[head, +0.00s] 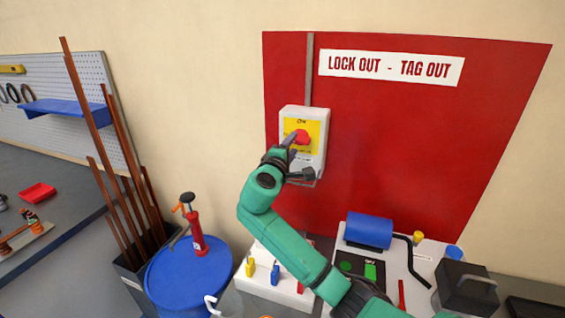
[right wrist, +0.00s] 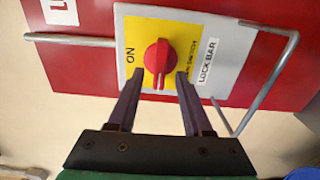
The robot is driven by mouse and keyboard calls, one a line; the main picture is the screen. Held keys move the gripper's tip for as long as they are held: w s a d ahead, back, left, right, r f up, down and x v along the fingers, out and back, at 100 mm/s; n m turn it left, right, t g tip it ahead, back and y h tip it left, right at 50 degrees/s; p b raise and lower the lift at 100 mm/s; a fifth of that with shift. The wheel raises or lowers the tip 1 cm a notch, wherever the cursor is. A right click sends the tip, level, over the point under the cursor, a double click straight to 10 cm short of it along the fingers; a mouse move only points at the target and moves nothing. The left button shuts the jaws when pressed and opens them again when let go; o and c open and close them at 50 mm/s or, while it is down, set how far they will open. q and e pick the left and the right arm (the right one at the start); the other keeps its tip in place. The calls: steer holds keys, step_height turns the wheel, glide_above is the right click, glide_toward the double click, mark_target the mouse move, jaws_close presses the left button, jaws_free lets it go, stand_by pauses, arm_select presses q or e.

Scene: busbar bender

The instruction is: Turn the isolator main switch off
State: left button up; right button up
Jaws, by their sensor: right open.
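The isolator main switch (head: 319,135) is a pale grey box with a yellow plate and a red rotary knob (head: 302,136), mounted on a red wall board. In the right wrist view the knob (right wrist: 158,60) has its ridge running up and down the picture, with "ON" to its left. My right gripper (head: 291,141) is at the front of the switch. In the right wrist view its two fingers (right wrist: 156,84) are apart, one on each side of the knob's lower end. I cannot tell whether they touch it. My left gripper is not in view.
Below are a white block with coloured levers (head: 282,278), a blue cylinder (head: 369,230) and a blue drum (head: 185,280) with a red pump.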

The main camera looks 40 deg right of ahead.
steer(key=b+v, duration=0.4)
steer(key=v, duration=0.8)
steer(key=shift+a, duration=0.2)
